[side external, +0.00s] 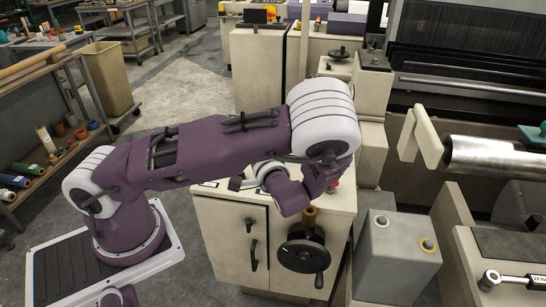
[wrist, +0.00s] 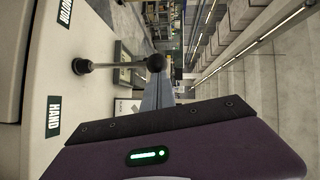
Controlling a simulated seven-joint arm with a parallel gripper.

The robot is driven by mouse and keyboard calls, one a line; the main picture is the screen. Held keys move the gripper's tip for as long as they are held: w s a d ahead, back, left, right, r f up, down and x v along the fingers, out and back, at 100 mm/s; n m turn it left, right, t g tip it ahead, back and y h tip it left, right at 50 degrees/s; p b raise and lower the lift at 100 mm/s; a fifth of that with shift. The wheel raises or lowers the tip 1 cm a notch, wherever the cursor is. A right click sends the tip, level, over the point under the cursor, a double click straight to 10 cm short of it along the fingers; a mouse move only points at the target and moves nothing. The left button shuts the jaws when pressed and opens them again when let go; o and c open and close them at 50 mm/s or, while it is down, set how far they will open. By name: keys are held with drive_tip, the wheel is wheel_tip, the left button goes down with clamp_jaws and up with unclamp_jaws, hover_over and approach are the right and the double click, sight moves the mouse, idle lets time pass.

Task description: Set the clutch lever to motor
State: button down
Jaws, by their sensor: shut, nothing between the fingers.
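The clutch lever (wrist: 115,64) shows in the wrist view as a thin metal rod with a black ball knob (wrist: 156,62). It stands out from a dark round pivot on a pale panel (wrist: 45,85). The MOTOR label (wrist: 65,12) is above the lever in this picture and the HAND label (wrist: 54,117) is below. The lever sits about midway between them. My gripper (wrist: 158,82) is shut and empty, its fingertips close below the knob in the picture. I cannot tell whether they touch it. In the side view my arm hides the lever.
A grey box (side external: 393,265) and loom rollers (side external: 490,154) crowd the right. Open floor (side external: 180,85) lies behind my arm.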

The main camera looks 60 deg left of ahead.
drive_tip(key=s+a+n, duration=0.1)
drive_tip(key=s+a, duration=0.4)
drive_tip(key=shift+s+h, duration=0.15)
drive_tip(key=shift+h, duration=0.25)
drive_tip(key=shift+s+a+r, duration=0.1)
drive_tip(key=shift+s+a, duration=0.1)
idle(0.3)
drive_tip(key=d+r, duration=0.6)
drive_tip(key=d, duration=0.6)
drive_tip(key=shift+s, duration=0.3)
